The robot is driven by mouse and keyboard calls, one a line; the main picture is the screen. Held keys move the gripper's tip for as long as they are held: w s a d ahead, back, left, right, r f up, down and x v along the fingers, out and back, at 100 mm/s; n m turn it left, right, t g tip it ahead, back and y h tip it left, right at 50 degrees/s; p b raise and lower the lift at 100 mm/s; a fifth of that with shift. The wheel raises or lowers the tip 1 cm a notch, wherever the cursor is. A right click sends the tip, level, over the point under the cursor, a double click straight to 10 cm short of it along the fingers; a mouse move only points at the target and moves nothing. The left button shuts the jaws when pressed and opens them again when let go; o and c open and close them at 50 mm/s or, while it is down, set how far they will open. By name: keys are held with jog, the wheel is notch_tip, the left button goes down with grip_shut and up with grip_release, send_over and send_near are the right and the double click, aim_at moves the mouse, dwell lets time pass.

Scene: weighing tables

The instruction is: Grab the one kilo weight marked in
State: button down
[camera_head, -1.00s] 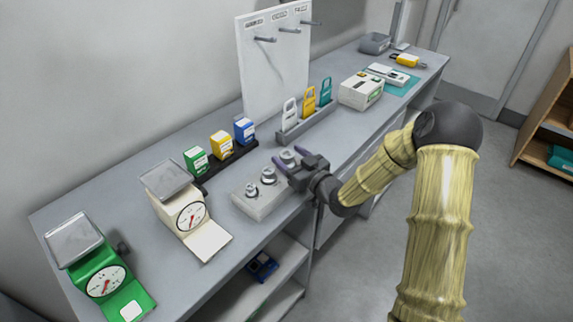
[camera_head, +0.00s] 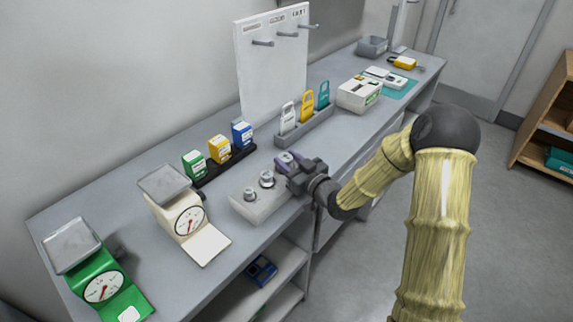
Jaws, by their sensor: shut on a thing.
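A light grey weight block (camera_head: 246,209) stands near the front edge of the table. Two metal weights sit in it, a small one (camera_head: 250,194) at the left and a larger one (camera_head: 267,179) in the middle. The markings on the weights are too small to read.
A cream scale (camera_head: 187,217) and a green scale (camera_head: 103,287) stand to the left. Behind the block are a dark rack with green, yellow and blue boxes (camera_head: 219,148) and a grey holder (camera_head: 305,128) with coloured tags. A white pegboard (camera_head: 272,75) stands behind.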

notch_tip(320, 180, up, 10)
jog(key=shift+r, duration=0.1)
dwell(0.4)
dwell(0.5)
